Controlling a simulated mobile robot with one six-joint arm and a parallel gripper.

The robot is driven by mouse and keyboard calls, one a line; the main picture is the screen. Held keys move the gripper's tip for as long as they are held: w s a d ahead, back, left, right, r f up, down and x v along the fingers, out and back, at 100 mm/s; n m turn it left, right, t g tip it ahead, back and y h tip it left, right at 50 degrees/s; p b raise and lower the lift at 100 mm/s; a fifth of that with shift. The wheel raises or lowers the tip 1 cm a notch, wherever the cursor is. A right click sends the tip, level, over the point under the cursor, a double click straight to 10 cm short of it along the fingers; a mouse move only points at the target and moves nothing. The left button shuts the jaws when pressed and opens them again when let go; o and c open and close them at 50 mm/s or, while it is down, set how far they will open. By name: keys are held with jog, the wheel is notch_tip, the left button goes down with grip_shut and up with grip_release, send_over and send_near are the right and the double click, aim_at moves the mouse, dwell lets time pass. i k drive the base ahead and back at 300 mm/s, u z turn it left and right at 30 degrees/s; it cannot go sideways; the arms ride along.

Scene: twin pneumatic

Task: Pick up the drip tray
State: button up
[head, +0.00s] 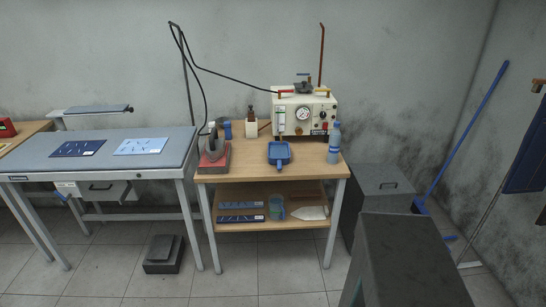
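A small blue tray with a short handle (279,154), which looks like the drip tray, lies on the wooden top of the work table (240,172). It sits near the middle of the top, in front of the cream steam unit (305,117). Nothing is seen on it, though it is small in the picture. My gripper is not in view.
An iron (212,146) on a red pad stands left of the tray, a water bottle (334,143) right. The lower shelf (262,195) holds folded cloths and a cup. An ironing table (100,148) adjoins left. Grey boxes (383,183) and a dark block (410,265) stand right.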

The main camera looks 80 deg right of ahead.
aim_at(279, 155)
jog(key=z, duration=0.45)
jog(key=i, duration=0.7)
jog(key=z, duration=1)
jog(key=i, duration=0.75)
jog(key=z, duration=0.6)
